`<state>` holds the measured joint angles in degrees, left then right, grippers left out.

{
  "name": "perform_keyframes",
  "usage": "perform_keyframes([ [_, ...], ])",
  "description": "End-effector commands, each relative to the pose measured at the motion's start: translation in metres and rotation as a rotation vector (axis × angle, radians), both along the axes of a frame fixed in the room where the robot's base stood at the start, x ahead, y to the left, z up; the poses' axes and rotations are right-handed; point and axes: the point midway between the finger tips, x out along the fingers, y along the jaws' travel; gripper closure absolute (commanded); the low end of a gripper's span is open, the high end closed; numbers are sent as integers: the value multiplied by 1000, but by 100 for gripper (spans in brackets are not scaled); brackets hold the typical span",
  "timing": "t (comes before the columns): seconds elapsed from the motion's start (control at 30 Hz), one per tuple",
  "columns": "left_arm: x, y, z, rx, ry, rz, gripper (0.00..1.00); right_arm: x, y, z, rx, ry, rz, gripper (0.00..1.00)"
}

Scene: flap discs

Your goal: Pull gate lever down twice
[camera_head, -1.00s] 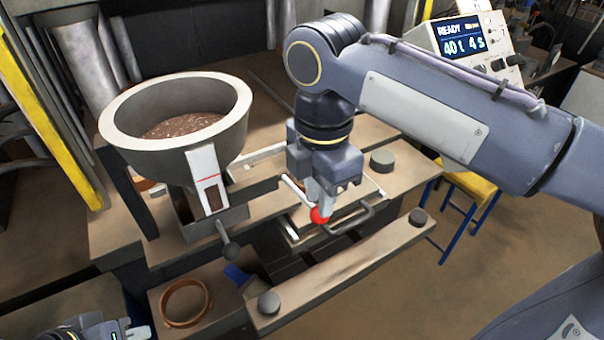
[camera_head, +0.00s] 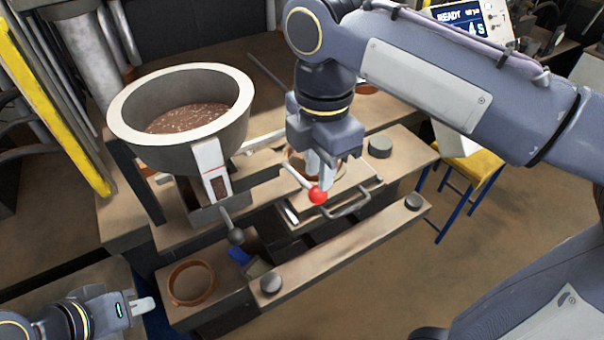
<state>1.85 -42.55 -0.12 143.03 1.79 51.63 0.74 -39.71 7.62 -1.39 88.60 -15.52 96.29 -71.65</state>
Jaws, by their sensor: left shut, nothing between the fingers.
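A grey hopper (camera_head: 228,138) filled with brown granules stands at left centre. Below its spout a short lever with a dark ball knob (camera_head: 236,237) points down toward the front. A second, pale lever with a red ball knob (camera_head: 318,195) slants down in front of my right gripper (camera_head: 322,178). The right gripper points downward; its fingertips are close behind the red knob, partly hidden by it, and I cannot tell whether they grip. My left gripper (camera_head: 145,306) is at the lower left, shut and empty, pointing right, well apart from both levers.
A drawer-like plate with a grey handle (camera_head: 350,208) lies below the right gripper. An orange-brown ring (camera_head: 190,283) lies on the front left block. A display reading READY (camera_head: 462,20) stands at the top right. A yellow stool (camera_head: 470,166) stands at right.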

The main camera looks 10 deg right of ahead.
Motion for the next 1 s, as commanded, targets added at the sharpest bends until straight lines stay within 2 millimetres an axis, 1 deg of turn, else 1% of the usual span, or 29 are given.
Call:
perform_keyframes([
  [1.0,0,0,-42,0,0,0,100,1,0,-59,1,-4,-1,78],
])
